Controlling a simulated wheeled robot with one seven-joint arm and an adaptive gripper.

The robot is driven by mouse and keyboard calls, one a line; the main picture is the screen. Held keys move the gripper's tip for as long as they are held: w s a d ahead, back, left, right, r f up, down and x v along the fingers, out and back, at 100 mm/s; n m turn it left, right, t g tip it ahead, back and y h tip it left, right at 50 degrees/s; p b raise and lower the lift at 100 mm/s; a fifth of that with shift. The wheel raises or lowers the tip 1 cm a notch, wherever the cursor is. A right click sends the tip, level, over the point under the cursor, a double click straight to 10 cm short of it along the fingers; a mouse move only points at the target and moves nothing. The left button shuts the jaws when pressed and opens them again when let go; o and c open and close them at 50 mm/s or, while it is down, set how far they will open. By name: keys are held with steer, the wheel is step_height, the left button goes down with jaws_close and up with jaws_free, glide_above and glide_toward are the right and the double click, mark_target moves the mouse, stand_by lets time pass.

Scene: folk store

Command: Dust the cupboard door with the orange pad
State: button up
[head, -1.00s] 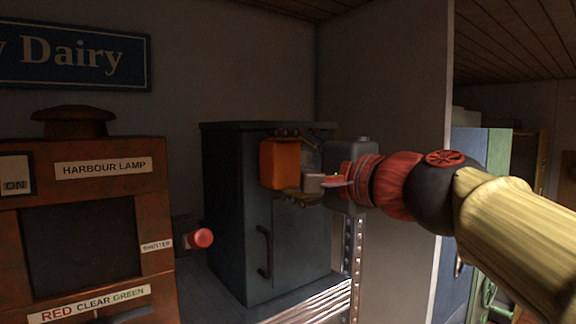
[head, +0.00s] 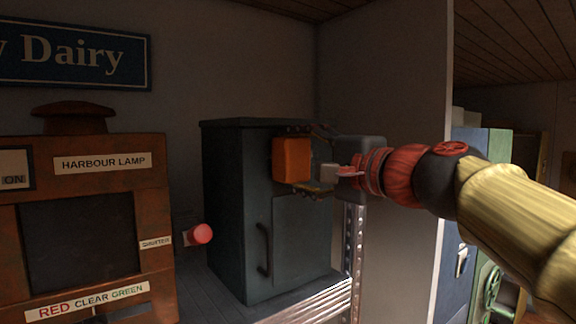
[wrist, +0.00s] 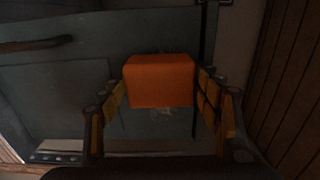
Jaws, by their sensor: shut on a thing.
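The orange pad (head: 291,160) is a block held at the upper right part of the dark grey cupboard's front. My gripper (head: 306,160) is shut on it. In the wrist view the pad (wrist: 160,82) sits between the two yellow-padded fingers, with the cupboard door (wrist: 60,85) behind it. The cupboard door (head: 288,240) is closed and has a dark vertical handle (head: 264,248) on its left side. Pale marks show on the door just below the pad in the wrist view. I cannot tell whether the pad touches the door.
A rusty harbour lamp box (head: 85,230) stands at the left, with a red knob (head: 201,234) at its right side. A metal rail post (head: 354,250) stands right of the cupboard, before a pale wall panel (head: 400,120). A blue cabinet (head: 462,200) is farther right.

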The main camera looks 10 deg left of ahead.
steer(key=shift+w+d, duration=0.4)
steer(key=shift+w+d+b, duration=0.45)
steer(key=shift+w+d, duration=0.8)
steer(key=shift+w, duration=0.3)
steer(key=shift+w+d+b, duration=0.4)
steer(key=shift+w+d, duration=0.85)
steer(key=shift+w, duration=0.3)
steer(key=shift+s+a, duration=0.1)
steer(key=shift+s+a+b, duration=0.3)
steer(key=shift+s+a, duration=0.65)
steer(key=shift+s, duration=0.2)
steer(key=shift+s+a+b, duration=0.3)
steer(key=shift+s+a, duration=0.65)
steer(key=shift+s, duration=0.15)
steer(key=shift+s+a, duration=1.9)
steer(key=shift+s, duration=0.3)
steer(key=shift+s, duration=0.1)
steer(key=shift+b+v, duration=1.05)
steer(key=shift+v, duration=1.8)
